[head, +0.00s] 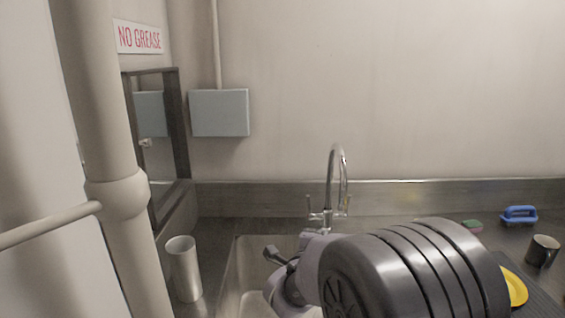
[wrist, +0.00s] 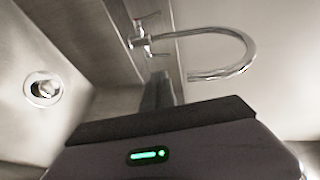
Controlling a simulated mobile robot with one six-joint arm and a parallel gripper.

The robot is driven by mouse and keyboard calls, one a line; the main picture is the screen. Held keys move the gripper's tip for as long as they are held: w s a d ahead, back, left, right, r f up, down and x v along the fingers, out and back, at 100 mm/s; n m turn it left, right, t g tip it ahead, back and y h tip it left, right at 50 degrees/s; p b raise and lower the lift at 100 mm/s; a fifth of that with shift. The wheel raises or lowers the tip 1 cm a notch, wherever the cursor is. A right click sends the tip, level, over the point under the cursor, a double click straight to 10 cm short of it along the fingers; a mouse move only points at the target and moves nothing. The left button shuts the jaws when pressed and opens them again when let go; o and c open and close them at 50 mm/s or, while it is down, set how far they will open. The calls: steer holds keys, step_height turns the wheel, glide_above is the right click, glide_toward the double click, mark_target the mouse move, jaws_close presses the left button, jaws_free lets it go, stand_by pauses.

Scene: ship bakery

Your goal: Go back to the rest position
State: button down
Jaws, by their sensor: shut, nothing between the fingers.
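My gripper (wrist: 158,78) shows in the wrist view as dark fingers close together, beyond its dark body with a green light. It is shut and empty. In the wrist view it lies between the sink drain (wrist: 43,89) on the left and the curved tap (wrist: 222,68) above right. In the head view my thick grey arm fills the lower middle and bends over the sink (head: 245,262). The gripper's fingertips are not clear there, partly hidden by the arm. The tap (head: 337,180) stands upright behind the arm.
A metal cup (head: 184,268) stands left of the sink, near a large pipe (head: 128,215). At right are a yellow dish (head: 515,287), a dark mug (head: 543,250), a blue-handled brush (head: 519,214) and a sponge (head: 472,226). The wall above is mostly bare.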

steer(key=s+a+r+n+g+y, duration=0.1)
steer(key=s+r+n+y, duration=0.25)
steer(key=s, duration=0.25)
steer(key=s+a+r+n+g+y, duration=0.1)
steer(key=s+a+r+n+y, duration=0.1)
steer(key=s+r+n+y, duration=0.25)
steer(key=s+d+f+n+g, duration=0.1)
steer(key=s+f+n+g, duration=0.1)
steer(key=s, duration=0.7)
steer(key=s+f+n+g, duration=0.2)
steer(key=s+n, duration=0.2)
steer(key=s, duration=0.6)
steer(key=s+d+f+n+g, duration=0.1)
steer(key=s+f+n+g, duration=0.1)
steer(key=s, duration=0.7)
steer(key=shift+s+d+f+n+g, duration=0.25)
steer(key=shift+d+n+g, duration=0.15)
steer(key=shift+n, duration=0.2)
